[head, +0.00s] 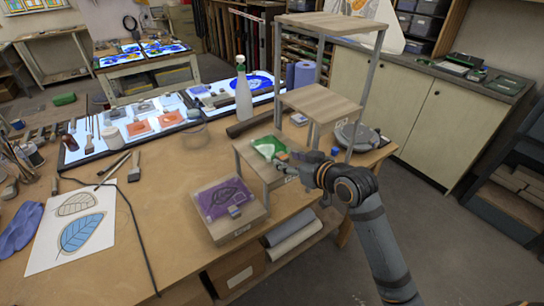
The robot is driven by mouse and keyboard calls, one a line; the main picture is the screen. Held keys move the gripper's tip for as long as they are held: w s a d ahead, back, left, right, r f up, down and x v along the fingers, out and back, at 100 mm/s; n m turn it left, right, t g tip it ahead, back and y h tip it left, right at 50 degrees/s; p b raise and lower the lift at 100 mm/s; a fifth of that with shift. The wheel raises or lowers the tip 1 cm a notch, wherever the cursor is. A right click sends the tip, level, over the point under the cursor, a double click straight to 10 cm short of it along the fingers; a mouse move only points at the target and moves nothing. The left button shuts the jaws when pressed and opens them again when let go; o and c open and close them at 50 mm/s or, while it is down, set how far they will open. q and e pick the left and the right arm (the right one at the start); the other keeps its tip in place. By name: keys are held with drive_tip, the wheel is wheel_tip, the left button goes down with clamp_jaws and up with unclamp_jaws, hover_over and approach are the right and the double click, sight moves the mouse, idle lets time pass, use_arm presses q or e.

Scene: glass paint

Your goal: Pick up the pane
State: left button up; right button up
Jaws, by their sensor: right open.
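A small pane with green and white painted areas (266,146) lies on the lowest wooden step (246,153) of a tiered stand, right of the table's middle. My right gripper (290,165) comes in from the right, open, at the right edge of the lowest step, close beside the green pane. Its fingers are small in view, and I cannot tell whether they touch the pane. My left gripper is not in view.
Higher wooden shelves (318,102) of the stand rise behind my right gripper. A spray bottle (243,95) stands behind the step. A leaf drawing (75,228), purple gloves (20,228) and brushes lie at left. The table's front middle (160,215) is mostly clear.

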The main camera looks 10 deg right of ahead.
drive_tip(key=shift+w+a+f, duration=0.25)
drive_tip(key=shift+w, duration=0.3)
drive_tip(key=shift+s, duration=0.1)
drive_tip(key=shift+s+d+r, duration=0.1)
drive_tip(key=shift+c, duration=1.2)
clamp_jaws()
wheel_tip(320, 180, up, 10)
drive_tip(key=shift+b, duration=0.4)
